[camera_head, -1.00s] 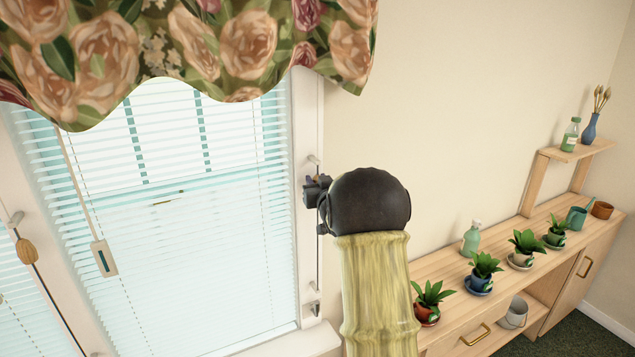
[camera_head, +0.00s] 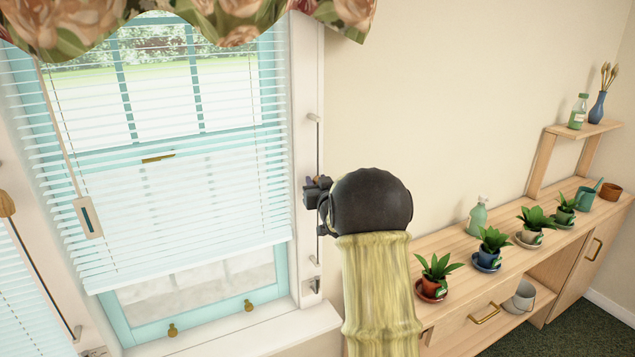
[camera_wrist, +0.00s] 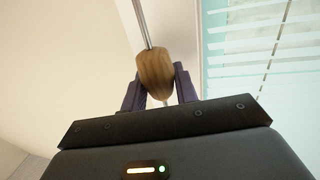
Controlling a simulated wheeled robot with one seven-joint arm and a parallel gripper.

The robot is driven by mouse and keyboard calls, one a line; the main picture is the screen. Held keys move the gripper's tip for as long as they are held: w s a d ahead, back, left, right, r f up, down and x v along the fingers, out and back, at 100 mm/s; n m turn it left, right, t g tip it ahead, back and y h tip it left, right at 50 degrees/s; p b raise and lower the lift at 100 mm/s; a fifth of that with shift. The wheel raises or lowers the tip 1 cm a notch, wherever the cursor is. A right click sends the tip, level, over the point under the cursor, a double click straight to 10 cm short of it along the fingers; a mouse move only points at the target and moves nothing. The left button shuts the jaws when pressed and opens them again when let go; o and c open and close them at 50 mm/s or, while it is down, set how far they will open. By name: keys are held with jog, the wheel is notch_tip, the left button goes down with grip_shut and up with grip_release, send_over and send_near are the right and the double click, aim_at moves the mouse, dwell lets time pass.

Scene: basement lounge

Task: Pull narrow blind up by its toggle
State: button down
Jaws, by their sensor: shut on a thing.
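The wooden toggle (camera_wrist: 155,73) hangs on a thin cord or rod in the wrist view. My gripper (camera_wrist: 158,84) is shut on it, with a dark finger on either side. In the head view my gripper (camera_head: 314,191) is at the right window frame, beside the vertical cord (camera_head: 319,150); the toggle is mostly hidden there. The white slatted blind (camera_head: 180,215) covers the upper and middle window. Its bottom edge hangs slightly tilted above the sill, with bare glass and teal frame below.
A second blind (camera_head: 18,300) with its own wooden toggle (camera_head: 7,204) is at the far left. A white tag (camera_head: 88,218) hangs before the main blind. A floral valance (camera_head: 240,18) is above. A wooden shelf (camera_head: 455,262) with several potted plants stands right.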

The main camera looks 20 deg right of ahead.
notch_tip(320, 180, down, 24)
jog(key=b, duration=1.8)
jog(key=shift+r+b, duration=0.1)
jog(key=shift+b, duration=0.25)
jog(key=c, duration=1.1)
grip_release()
jog(key=shift+r, duration=0.1)
jog(key=shift+s, duration=0.15)
jog(key=s+a, duration=0.1)
jog(key=s, duration=0.4)
jog(key=s+a, duration=0.1)
jog(key=s, duration=1.1)
jog(key=shift+a+b, duration=0.3)
jog(key=shift+a, duration=0.1)
